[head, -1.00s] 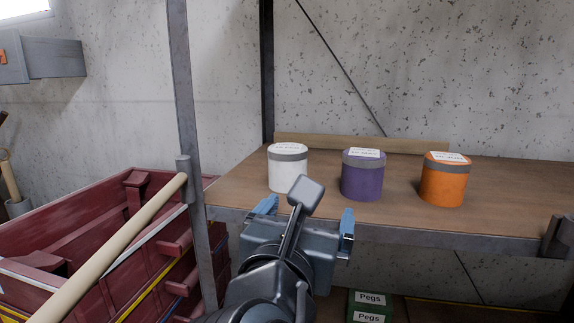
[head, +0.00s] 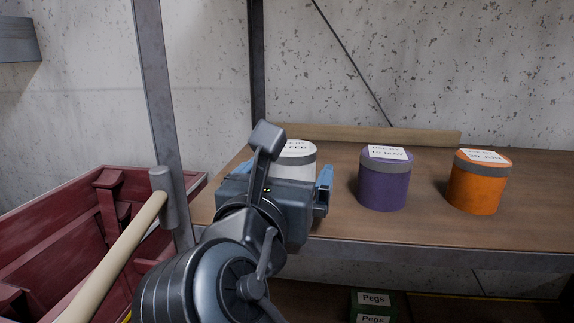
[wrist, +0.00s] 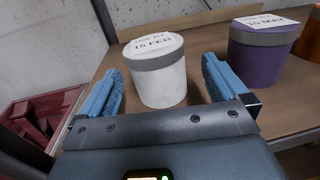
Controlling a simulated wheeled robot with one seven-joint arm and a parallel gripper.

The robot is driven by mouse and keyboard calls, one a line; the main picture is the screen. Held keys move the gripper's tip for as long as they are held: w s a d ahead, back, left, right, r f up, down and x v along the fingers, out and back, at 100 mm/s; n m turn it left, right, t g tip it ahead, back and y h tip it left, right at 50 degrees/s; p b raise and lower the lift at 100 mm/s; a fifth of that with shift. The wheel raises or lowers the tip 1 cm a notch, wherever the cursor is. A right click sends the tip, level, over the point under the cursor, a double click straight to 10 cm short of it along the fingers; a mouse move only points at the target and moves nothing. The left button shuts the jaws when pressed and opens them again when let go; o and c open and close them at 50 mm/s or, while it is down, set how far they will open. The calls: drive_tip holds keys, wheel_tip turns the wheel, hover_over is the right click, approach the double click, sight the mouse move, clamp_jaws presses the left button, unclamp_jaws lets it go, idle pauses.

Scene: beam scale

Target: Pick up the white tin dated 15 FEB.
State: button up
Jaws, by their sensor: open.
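The white tin (wrist: 160,82) stands upright on the wooden shelf, with a grey band and a lid label reading USE BY 15 FEB. In the head view the white tin (head: 301,158) is mostly hidden behind my gripper. My gripper (wrist: 162,90) is open, its two blue-padded fingers pointing at the tin. In the wrist view the tin shows between and slightly beyond the fingertips, with gaps on both sides. In the head view my gripper (head: 275,180) is at the front left of the shelf.
A metal post (head: 160,110) rises at the left. Red crates (head: 75,215) and a hammer (head: 115,250) are at left. A wooden strip (head: 400,135) lies behind.

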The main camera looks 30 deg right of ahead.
drive_tip(key=x, duration=0.3)
drive_tip(key=p+x, duration=0.1)
drive_tip(key=x, duration=0.2)
drive_tip(key=shift+w+r, duration=0.2)
drive_tip(key=shift+w, duration=0.15)
drive_tip(key=shift+c, duration=0.3)
drive_tip(key=c, duration=1)
drive_tip(key=shift+c, duration=0.7)
